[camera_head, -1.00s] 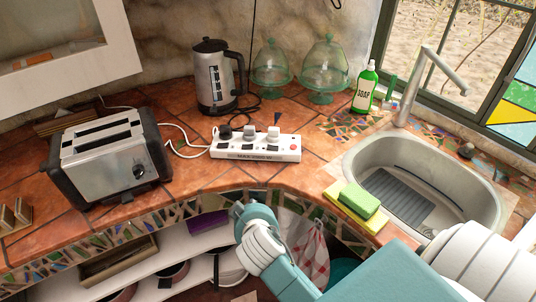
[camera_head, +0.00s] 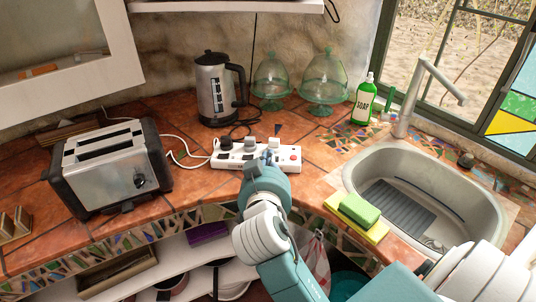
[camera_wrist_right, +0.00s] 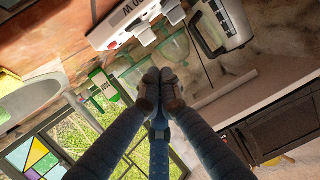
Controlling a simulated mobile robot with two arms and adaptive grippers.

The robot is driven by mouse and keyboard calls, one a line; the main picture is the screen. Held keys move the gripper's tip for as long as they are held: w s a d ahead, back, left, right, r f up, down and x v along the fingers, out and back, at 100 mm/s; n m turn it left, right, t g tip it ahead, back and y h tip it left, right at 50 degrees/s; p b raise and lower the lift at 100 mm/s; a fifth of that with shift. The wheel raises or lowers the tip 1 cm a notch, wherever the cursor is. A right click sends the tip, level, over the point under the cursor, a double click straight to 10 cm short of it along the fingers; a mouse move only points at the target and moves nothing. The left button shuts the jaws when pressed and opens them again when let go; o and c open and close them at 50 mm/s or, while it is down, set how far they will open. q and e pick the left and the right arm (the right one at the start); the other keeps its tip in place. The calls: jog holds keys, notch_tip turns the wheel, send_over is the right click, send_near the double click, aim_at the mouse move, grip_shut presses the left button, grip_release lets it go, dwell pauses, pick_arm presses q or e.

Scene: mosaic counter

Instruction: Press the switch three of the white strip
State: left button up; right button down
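The white power strip (camera_head: 270,168) lies on the tiled counter, with a dark plug at its left end, two grey-white plugs and a red round spot at its right end. Its switches are small, and my right gripper partly covers its front. My right gripper (camera_head: 265,160) is at the front edge of the strip, right of its middle; I cannot tell whether it touches. In the right wrist view its fingertips (camera_wrist_right: 160,82) are together with nothing between them, and part of the strip (camera_wrist_right: 125,20) shows at the top. My left gripper is not in view.
A toaster (camera_head: 112,165) stands left of the strip and a kettle (camera_head: 217,88) behind it. Glass domes (camera_head: 324,80) and a green soap bottle (camera_head: 364,100) stand at the back right. A sponge (camera_head: 359,210) lies by the sink (camera_head: 470,180).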

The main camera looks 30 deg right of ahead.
jog(key=x, duration=0.3)
jog(key=f+p+x, duration=0.1)
jog(key=x, duration=0.2)
jog(key=f+p+x, duration=0.1)
jog(key=x, duration=0.2)
jog(key=shift+w+f, duration=0.15)
jog(key=shift+f, duration=0.1)
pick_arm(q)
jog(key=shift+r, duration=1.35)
pick_arm(e)
jog(key=shift+a+f, duration=0.2)
jog(key=shift+f, duration=0.6)
